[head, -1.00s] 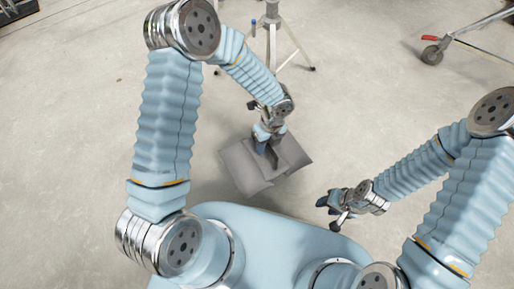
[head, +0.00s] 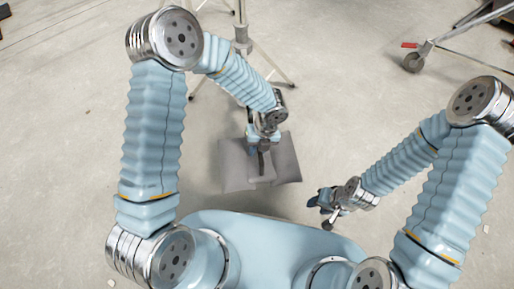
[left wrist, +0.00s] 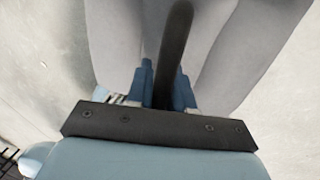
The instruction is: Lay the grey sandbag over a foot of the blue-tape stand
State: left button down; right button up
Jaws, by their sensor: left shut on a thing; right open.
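The grey sandbag (head: 286,160) hangs from my left gripper (head: 262,150), in front of my base. Its two halves spread to either side of a dark strap handle. In the left wrist view the left gripper's blue fingers (left wrist: 162,88) are shut on the dark handle (left wrist: 176,40), with the grey bag (left wrist: 225,60) behind. A light metal stand (head: 241,40) is at the top of the head view, with legs spread on the floor; its upper part is cut off and I cannot make out blue tape on it. My right gripper (head: 322,201) is open and empty, right of the bag.
A wheeled cart with a red-tipped lever (head: 413,58) stands at the upper right. Dark equipment lies at the top left corner. The concrete floor between the bag and the stand looks clear.

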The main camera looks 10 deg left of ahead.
aim_at(265, 156)
pick_arm(q)
jog(key=shift+f+b, duration=2.95)
jog(key=shift+f, duration=0.6)
notch_tip(265, 156, down, 4)
jog(key=b, duration=0.4)
jog(key=shift+f, duration=0.25)
jog(key=shift+f+b, duration=1)
jog(key=shift+f, duration=1.9)
jog(key=c, duration=1)
grip_release()
jog(key=shift+o, duration=0.4)
jog(key=shift+f+b, duration=0.15)
jog(key=shift+b, duration=0.15)
jog(key=r+p, duration=0.1)
jog(key=r, duration=0.3)
jog(key=d+r+p, duration=0.1)
jog(key=r+p, duration=0.1)
jog(key=r, duration=0.3)
jog(key=w+d+r+p, duration=0.1)
jog(key=r, duration=0.3)
jog(key=shift+d+r, duration=0.25)
jog(key=shift+r, duration=0.15)
